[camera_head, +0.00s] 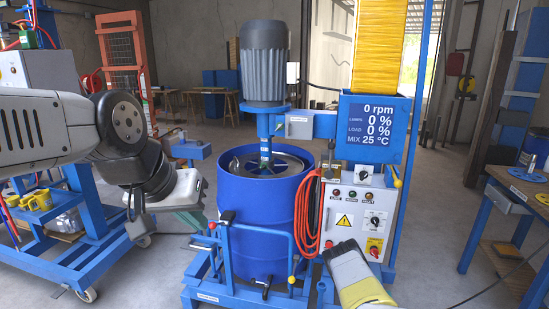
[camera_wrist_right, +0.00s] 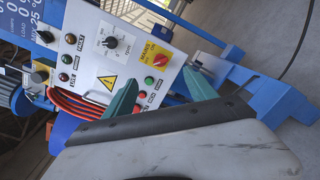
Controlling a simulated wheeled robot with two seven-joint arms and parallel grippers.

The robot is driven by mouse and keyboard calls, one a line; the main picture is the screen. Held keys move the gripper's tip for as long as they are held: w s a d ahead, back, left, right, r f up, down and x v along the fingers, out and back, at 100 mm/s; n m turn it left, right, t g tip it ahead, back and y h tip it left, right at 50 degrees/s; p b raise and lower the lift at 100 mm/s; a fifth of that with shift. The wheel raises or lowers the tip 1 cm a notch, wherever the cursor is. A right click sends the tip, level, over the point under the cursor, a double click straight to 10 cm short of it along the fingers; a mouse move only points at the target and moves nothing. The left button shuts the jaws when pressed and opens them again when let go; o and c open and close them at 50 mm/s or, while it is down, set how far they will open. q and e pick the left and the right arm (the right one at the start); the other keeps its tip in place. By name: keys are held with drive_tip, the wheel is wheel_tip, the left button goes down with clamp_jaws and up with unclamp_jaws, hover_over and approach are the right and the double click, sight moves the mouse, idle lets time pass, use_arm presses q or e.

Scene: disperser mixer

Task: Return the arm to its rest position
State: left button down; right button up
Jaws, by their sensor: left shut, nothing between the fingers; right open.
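The control panel (camera_head: 356,219) of the disperser mixer stands right of centre, with a warning triangle, small buttons and a red and yellow main switch. In the right wrist view the panel (camera_wrist_right: 92,52) appears tilted. My right gripper (camera_wrist_right: 160,76) has its two green fingers spread, with nothing between them, in front of the panel's lower part. In the head view my right arm (camera_head: 360,278) reaches up from the bottom, just below the panel; its fingers are hard to make out. My left gripper (camera_head: 203,222) is shut and empty, left of the blue drum (camera_head: 262,210).
The grey motor (camera_head: 264,62) stands above the drum. An orange hose (camera_head: 304,218) hangs between drum and panel. The display (camera_head: 377,130) reads 0 rpm, 0 %, 25 °C. A blue cart (camera_head: 75,255) stands left and a workbench (camera_head: 517,200) right.

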drive_tip(key=w+d+r+m+g+h, duration=0.1)
drive_tip(key=w+r+m+g, duration=0.1)
drive_tip(key=w+r+m, duration=0.45)
drive_tip(key=w+d+r+m+g+h, duration=0.1)
drive_tip(key=w+r+m+g, duration=0.2)
drive_tip(key=r, duration=0.7)
drive_tip(key=s+a+r+m+g+y, duration=0.15)
drive_tip(key=a+r+m, duration=0.3)
drive_tip(key=r, duration=0.55)
drive_tip(key=a+r+m+y, duration=0.2)
drive_tip(key=a+r+m, duration=0.3)
drive_tip(key=r, duration=0.4)
drive_tip(key=s+a+r+m+g+y, duration=0.15)
drive_tip(key=s+a+r+y, duration=0.35)
drive_tip(key=s+a+r, duration=0.85)
drive_tip(key=s+a+r+g, duration=0.1)
drive_tip(key=s+a+r, duration=0.1)
drive_tip(key=s, duration=1)
drive_tip(key=s+a+r+m+g+y, duration=0.1)
drive_tip(key=s+a, duration=0.3)
drive_tip(key=s, duration=0.7)
drive_tip(key=shift+s+r+g, duration=0.3)
drive_tip(key=shift+s+r, duration=0.1)
drive_tip(key=shift+r, duration=0.5)
drive_tip(key=shift+a, duration=0.1)
